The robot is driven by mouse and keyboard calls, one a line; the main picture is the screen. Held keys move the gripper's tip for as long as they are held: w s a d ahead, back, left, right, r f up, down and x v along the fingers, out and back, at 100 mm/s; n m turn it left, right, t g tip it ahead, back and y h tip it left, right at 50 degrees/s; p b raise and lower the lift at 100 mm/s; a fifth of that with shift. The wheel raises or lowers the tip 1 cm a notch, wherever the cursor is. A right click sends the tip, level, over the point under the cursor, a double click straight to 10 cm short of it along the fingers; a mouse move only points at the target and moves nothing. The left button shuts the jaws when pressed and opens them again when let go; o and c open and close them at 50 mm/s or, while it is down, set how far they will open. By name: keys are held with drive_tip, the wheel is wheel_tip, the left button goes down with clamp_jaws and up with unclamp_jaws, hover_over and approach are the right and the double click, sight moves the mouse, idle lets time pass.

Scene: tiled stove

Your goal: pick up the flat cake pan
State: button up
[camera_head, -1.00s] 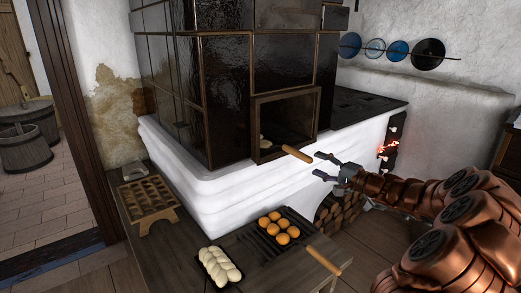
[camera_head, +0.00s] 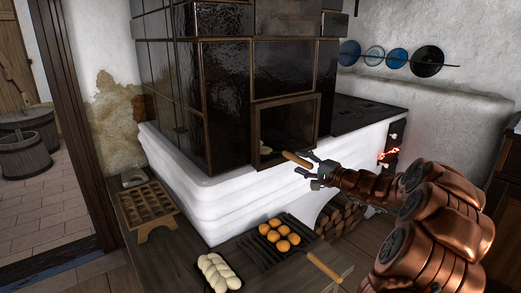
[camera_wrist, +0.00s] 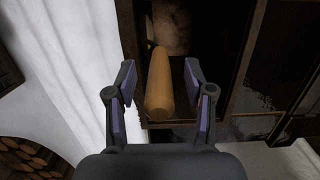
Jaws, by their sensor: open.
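A pan with a wooden handle (camera_head: 291,157) sits in the stove's open niche, its handle sticking out of the front. A pale flat cake or loaf (camera_head: 266,150) shows dimly inside at the pan's end; most of the pan is hidden in shadow. In the wrist view the handle (camera_wrist: 159,85) runs up between my open fingers into the dark niche, with a pale round shape (camera_wrist: 172,28) beyond. My gripper (camera_head: 305,163) is open at the handle's outer end, one finger on each side, with gaps visible in the wrist view (camera_wrist: 160,72).
A wooden mould board (camera_head: 148,208) stands left. The white stove ledge (camera_head: 220,207) lies below the niche.

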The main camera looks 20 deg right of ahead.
clamp_jaws()
idle(0.3)
idle(0.5)
